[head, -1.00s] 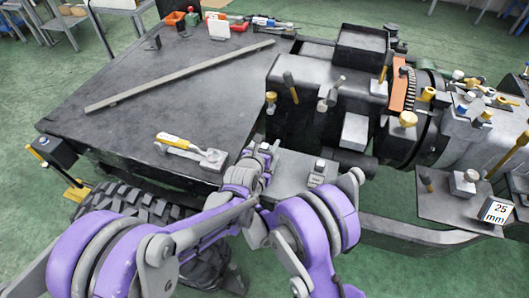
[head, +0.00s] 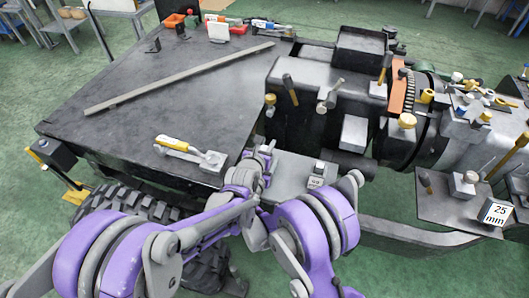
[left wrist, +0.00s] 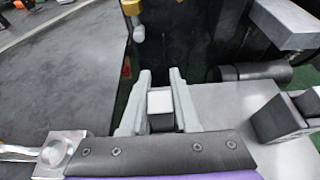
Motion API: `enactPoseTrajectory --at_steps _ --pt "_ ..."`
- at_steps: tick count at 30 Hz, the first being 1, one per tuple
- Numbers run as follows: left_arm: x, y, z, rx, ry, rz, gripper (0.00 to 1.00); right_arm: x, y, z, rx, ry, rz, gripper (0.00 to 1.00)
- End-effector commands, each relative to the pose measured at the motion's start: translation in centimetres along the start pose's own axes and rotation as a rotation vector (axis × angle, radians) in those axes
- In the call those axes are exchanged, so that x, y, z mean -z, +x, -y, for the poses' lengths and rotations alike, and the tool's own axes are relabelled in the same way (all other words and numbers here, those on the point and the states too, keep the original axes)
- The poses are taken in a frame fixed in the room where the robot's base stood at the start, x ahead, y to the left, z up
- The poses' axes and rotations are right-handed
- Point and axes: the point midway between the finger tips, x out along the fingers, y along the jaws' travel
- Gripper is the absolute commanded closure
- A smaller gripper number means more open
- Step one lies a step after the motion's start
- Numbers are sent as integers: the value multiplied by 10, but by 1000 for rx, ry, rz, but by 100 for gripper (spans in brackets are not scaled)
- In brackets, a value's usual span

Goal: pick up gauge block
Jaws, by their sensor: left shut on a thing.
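The gauge block appears to be the small pale metal block (left wrist: 160,103) between my left fingers in the left wrist view. My left gripper (left wrist: 161,74) is shut on it, with a finger on each side. In the head view my left gripper (head: 264,156) is at the right edge of the dark plate, beside the grey ledge (head: 292,172), and its fingers hide the block there. Whether the block touches the surface below, I cannot tell. My right gripper is not in view.
A yellow-handled tool with a metal end block (head: 190,150) lies left of my gripper. Small blocks (head: 318,176) stand on the ledge to the right. The large machine (head: 330,105) rises behind.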

Motion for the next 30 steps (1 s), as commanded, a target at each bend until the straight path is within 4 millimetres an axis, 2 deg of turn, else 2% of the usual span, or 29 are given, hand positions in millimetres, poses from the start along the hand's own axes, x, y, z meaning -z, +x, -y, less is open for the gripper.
enactPoseTrajectory --at_steps 5,18,23,30 --pt "-7 -3 0 0 0 1 100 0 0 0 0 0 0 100" --pt "-80 -33 0 4 1 0 100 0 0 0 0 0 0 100" --pt "-91 -38 0 4 1 0 100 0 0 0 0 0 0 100" --pt "-93 -38 0 4 1 0 100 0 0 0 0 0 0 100"
